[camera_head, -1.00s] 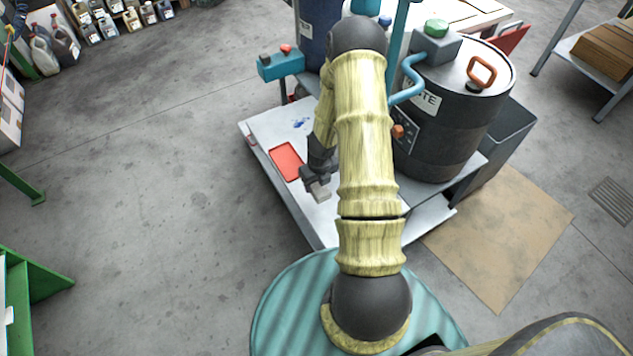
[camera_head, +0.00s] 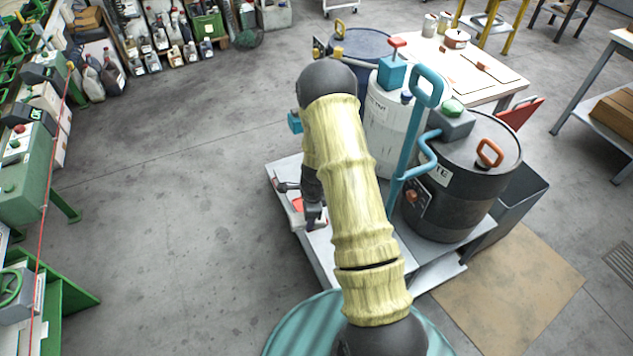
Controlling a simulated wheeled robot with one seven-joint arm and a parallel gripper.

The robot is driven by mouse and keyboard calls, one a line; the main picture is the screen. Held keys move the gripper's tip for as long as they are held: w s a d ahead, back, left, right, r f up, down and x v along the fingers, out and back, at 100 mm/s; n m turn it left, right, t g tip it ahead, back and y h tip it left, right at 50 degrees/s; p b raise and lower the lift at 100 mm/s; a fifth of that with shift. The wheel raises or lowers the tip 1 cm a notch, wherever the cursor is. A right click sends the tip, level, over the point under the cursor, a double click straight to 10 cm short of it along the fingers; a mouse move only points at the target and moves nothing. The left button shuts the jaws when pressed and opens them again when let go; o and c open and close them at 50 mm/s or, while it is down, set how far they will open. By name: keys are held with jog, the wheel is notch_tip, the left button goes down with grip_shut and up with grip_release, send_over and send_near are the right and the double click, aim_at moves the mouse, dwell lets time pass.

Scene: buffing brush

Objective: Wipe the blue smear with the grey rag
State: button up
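The blue smear is not visible now; my forearm and wrist cover that part of the cart top. A second ago it showed as a small blue mark behind the tray.
A dark waste drum (camera_head: 455,190), a white drum (camera_head: 388,125) and a teal upright handle (camera_head: 408,140) stand on the cart, right of my arm. Green machines (camera_head: 25,165) line the left side. The floor left of the cart is clear.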

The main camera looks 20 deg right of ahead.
jog(key=a+r+n+g+p, duration=0.1)
jog(key=a+r+n+p, duration=0.3)
jog(key=r+n+p, duration=0.45)
notch_tip(320, 180, up, 11)
jog(key=n+h+p, duration=0.1)
jog(key=n+p, duration=0.7)
jog(key=n, duration=0.4)
send_over(297, 222)
jog(key=s+a, duration=0.1)
jog(key=a, duration=0.1)
jog(key=shift+f+g+b, duration=0.15)
jog(key=shift+g+b, duration=0.2)
jog(key=shift+g, duration=0.05)
